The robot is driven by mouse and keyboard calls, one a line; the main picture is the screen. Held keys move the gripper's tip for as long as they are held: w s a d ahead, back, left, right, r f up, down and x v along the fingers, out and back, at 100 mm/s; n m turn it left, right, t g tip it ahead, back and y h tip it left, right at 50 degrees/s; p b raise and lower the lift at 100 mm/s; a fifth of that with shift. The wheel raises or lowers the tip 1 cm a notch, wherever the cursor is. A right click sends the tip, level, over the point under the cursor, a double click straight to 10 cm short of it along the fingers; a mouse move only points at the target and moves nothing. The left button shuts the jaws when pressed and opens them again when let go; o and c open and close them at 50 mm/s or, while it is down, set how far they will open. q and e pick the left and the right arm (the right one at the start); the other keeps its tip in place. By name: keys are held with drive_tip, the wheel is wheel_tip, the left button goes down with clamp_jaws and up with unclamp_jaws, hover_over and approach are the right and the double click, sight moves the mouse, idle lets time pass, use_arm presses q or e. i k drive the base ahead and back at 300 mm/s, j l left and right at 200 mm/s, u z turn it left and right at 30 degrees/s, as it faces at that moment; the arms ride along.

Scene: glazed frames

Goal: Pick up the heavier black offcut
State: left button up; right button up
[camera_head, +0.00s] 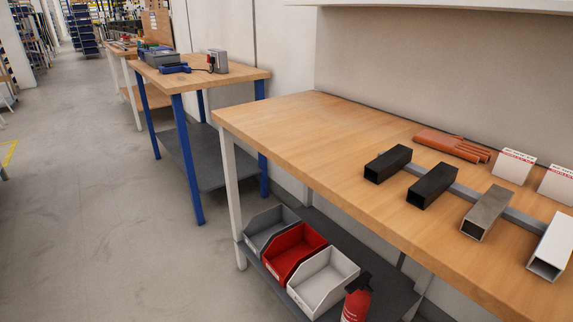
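Two black offcuts of square hollow tube lie side by side on the wooden table (300,140) at the right. The left black offcut (388,164) and the right black offcut (433,186) look much alike in size, and their open ends face the front edge. I cannot tell from this view which is heavier. A grey-brown offcut (486,212) and a white offcut (553,247) lie further right in the same row. A grey bar runs behind or under the row. Neither of my grippers is in view.
Grey, red (295,252) and white bins and a red extinguisher (356,300) are on the lower shelf. The table's left part is clear. A blue-legged bench (235,74) stands beyond; open floor lies left.

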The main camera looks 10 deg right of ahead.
sight(424, 192)
drive_tip(key=z, duration=1.3)
drive_tip(key=i+j, duration=0.1)
drive_tip(key=j, duration=0.15)
drive_tip(key=i+j+z, duration=0.15)
drive_tip(key=j, duration=0.15)
